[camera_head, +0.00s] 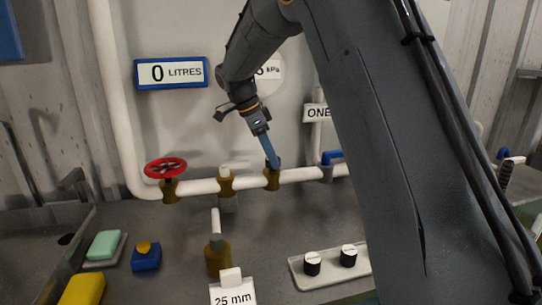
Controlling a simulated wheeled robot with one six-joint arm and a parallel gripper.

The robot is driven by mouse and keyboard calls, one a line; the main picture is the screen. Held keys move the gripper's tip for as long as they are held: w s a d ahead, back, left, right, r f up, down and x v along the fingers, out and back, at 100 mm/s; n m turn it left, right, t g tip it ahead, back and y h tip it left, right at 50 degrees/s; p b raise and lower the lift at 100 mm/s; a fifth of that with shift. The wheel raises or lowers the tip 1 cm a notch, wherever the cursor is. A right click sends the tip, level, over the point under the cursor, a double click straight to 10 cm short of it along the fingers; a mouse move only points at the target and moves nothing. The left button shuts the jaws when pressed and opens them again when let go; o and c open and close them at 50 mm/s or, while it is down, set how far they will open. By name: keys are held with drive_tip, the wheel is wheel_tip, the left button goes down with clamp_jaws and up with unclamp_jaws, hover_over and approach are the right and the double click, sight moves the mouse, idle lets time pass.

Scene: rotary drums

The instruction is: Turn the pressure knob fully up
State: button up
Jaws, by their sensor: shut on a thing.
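My gripper (273,162) reaches down to the white pipe and is shut on a small dark knob on top of a brass fitting (272,181). This appears to be the pressure knob. The fingers and my arm hide most of it, so its turn angle cannot be read. A round white dial (270,72) marked in kPa is on the wall behind my arm. Only part of its reading shows, ending in what looks like a 5.
A red handwheel (166,168), a beige-topped valve (226,180) and a blue-handled valve (331,157) share the pipe. A display (171,73) reads 0 LITRES. A tray (322,277) with two black knobs is at front right.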

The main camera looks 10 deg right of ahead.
sight(231, 161)
drive_tip(key=o, duration=1)
drive_tip(key=shift+o, duration=0.2)
drive_tip(key=shift+a+r+b, duration=0.35)
drive_tip(key=shift+r+b, duration=0.1)
drive_tip(key=shift+r, duration=0.05)
drive_tip(key=a+b, duration=0.2)
drive_tip(key=a, duration=1)
drive_tip(key=shift+w, duration=0.15)
